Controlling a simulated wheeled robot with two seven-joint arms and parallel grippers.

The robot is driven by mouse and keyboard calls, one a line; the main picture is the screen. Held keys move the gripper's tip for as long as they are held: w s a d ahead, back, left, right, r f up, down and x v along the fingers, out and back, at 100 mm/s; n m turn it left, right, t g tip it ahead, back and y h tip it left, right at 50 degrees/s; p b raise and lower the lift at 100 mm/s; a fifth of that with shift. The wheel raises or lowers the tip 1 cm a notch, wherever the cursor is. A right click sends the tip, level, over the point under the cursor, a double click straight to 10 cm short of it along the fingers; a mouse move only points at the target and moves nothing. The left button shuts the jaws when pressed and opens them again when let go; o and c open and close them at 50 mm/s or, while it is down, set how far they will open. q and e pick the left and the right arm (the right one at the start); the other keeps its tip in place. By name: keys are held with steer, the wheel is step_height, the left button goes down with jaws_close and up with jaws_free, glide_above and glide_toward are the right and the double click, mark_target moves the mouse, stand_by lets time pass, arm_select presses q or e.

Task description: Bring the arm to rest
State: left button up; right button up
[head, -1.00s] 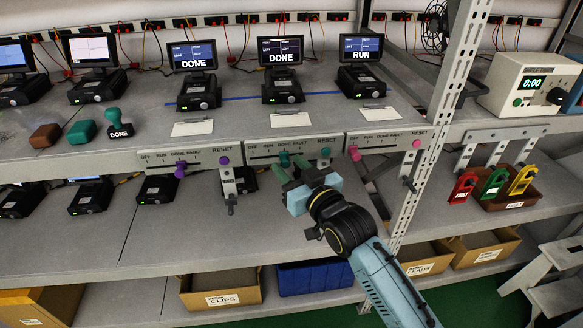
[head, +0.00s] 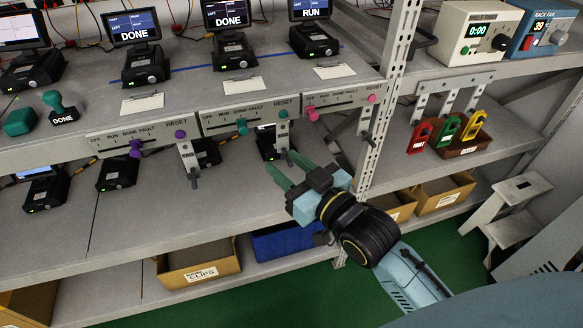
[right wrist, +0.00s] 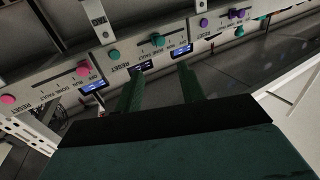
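My right gripper (head: 283,168) is open, its two green fingers apart with nothing between them. It hangs in front of the shelf edge, below the middle switch panel (head: 246,116) with its teal knob (head: 241,126). In the right wrist view the fingers (right wrist: 160,85) point toward the panels, with a clear gap between them. The left panel has a purple knob (head: 135,149); the right panel has a pink knob (head: 313,114). My left gripper is not in view.
Screens above the panels read DONE, DONE and RUN. A metal post (head: 388,100) stands right of my gripper. Bins, including the CLIPS bin (head: 199,268), sit below. A step stool (head: 512,206) stands at right.

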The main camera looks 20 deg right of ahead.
steer(key=shift+s+d, duration=0.1)
steer(key=shift+s, duration=0.3)
steer(key=s+d+f+g+h, duration=0.1)
steer(key=s+f+g, duration=0.15)
steer(key=f, duration=0.95)
steer(key=s+d+f+m+g+h, duration=0.1)
steer(key=d+f+g, duration=0.15)
steer(key=f, duration=0.85)
steer(key=s+d+f+g+h, duration=0.1)
steer(key=s+f+g, duration=0.15)
steer(key=f, duration=0.95)
steer(key=s+d+f+g+h, duration=0.1)
steer(key=s+f+g, duration=0.3)
steer(key=s+f, duration=0.9)
steer(key=s+f+g, duration=0.2)
steer(key=s+f, duration=0.2)
steer(key=s, duration=0.5)
steer(key=s+d+f+g+h, duration=0.1)
steer(key=s+f+g, duration=0.2)
steer(key=s, duration=0.6)
steer(key=shift+s+d+f, duration=0.25)
steer(key=shift+s+f, duration=0.1)
steer(key=shift+f, duration=0.3)
